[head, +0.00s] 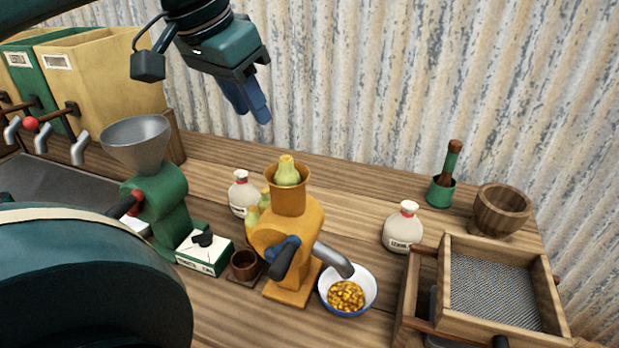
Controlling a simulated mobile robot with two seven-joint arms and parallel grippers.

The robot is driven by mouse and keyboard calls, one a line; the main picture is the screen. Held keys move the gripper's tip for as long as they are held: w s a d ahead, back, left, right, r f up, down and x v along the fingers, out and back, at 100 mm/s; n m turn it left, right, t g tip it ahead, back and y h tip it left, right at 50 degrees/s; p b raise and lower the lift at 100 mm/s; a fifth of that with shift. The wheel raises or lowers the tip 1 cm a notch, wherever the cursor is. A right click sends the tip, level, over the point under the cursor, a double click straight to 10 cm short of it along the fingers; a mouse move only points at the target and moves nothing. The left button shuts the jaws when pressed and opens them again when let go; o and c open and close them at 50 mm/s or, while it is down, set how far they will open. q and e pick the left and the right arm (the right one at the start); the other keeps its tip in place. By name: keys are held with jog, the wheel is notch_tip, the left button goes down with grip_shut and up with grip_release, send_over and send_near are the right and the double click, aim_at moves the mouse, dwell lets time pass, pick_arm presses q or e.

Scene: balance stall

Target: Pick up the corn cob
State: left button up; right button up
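A pale green-yellow corn cob (287,169) stands upright in the hopper of the orange sheller (287,225). More cobs (253,216) show partly behind the sheller's left side, mostly hidden by it. My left gripper (250,108) hangs from the top of the head view, above the table and up and left of the hopper, apart from the cobs. Its blue fingers point down and overlap from this angle, so their gap cannot be judged. Nothing shows hanging from them. My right gripper is not in view.
A white bowl of yellow kernels (347,298) sits under the sheller's spout. A green mill (158,205), small box (204,252) and brown cup (244,264) stand left.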

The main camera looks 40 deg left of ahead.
aim_at(286, 157)
pick_arm(q)
jog(key=x, duration=0.7)
jog(key=shift+w+f+b, duration=0.1)
jog(key=shift+w+b, duration=0.2)
jog(key=shift+b, duration=0.1)
jog(key=shift+w+x, duration=0.15)
jog(key=shift+x, duration=1.3)
jog(key=shift+w+x, duration=0.2)
jog(key=shift+x, duration=1.25)
jog(key=shift+d, duration=0.2)
jog(key=shift+c, duration=0.2)
grip_shut()
